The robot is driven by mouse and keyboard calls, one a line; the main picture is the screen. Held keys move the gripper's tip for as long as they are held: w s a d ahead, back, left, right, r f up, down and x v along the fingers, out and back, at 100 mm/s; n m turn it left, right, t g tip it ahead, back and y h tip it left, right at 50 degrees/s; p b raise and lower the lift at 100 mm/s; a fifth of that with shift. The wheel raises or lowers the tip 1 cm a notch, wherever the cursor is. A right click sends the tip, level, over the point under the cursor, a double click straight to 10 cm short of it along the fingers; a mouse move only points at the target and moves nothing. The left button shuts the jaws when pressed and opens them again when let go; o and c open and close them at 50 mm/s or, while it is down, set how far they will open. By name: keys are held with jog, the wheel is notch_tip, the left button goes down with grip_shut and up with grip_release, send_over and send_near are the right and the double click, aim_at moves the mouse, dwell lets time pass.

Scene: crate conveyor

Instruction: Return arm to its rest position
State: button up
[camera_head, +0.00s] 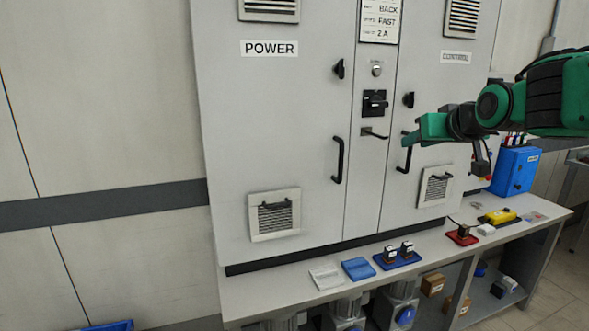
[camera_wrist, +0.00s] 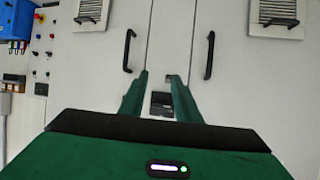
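My arm reaches in from the right in the head view. My gripper (camera_head: 408,138) is in front of the right door of the grey cabinet (camera_head: 322,130), just right of a small lever handle (camera_head: 373,133). In the wrist view, which looks upside down, the two green fingers (camera_wrist: 158,76) stand apart with nothing held between them. A dark fitting (camera_wrist: 160,100) shows in the gap behind them. I cannot tell how far the fingertips are from the door.
A black rotary switch (camera_head: 375,103) and door handles (camera_head: 338,160) stick out of the cabinet. A blue box (camera_head: 514,171) is mounted at the right. The bench (camera_head: 300,297) below bears a blue tray with two small parts (camera_head: 398,257), a red item (camera_head: 462,236) and a yellow item (camera_head: 498,217).

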jog(key=s+d+f+m+g+h, duration=0.2)
jog(key=s+d+f+m+g, duration=0.15)
jog(key=s+d+f, duration=0.65)
jog(key=s+f+m+g, duration=0.1)
jog(key=s+f+g, duration=0.2)
jog(key=s, duration=0.6)
jog(key=s+f+m+g, duration=0.1)
jog(key=s+f+g, duration=0.2)
jog(key=s+f, duration=0.4)
jog(key=s+f+m+g+y, duration=0.1)
jog(key=s+f+g, duration=0.2)
jog(key=s, duration=0.9)
notch_tip(320, 180, down, 3)
jog(key=shift+d+f, duration=0.1)
jog(key=shift+d, duration=0.3)
jog(key=shift+m, duration=0.25)
jog(key=shift+w+f+g, duration=0.2)
jog(key=shift+w+g, duration=0.05)
jog(key=shift+w, duration=0.3)
jog(key=shift+o, duration=0.6)
